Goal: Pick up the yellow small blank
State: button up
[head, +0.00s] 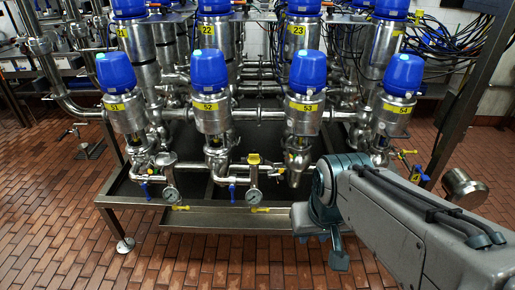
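Several small yellow pieces show, and I cannot tell which is the yellow small blank. One blocky yellow piece (253,158) sits on the pipework above the right pressure gauge. Two thin yellow pieces, a left one (180,208) and a right one (260,210), show at the front edge of the steel tray. More yellow shows at the right, near the blue handle. My arm reaches in from the lower right. My gripper (333,245) is at its end, pointing down in front of the tray, right of the thin yellow pieces. Its fingertips are not clear, and I see nothing held.
Steel valves with blue caps stand in rows; the front row has yellow labels 51 to 54. Two gauges, left (171,195) and right (254,196), hang below. The steel tray (222,222) on legs fronts the valves. Brick floor (60,215) is open at the left.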

aim_at(253, 159)
jog(key=z, duration=0.55)
jog(key=i, duration=1.1)
jog(key=u, duration=0.55)
jog(key=i, duration=0.45)
jog(key=u, duration=0.45)
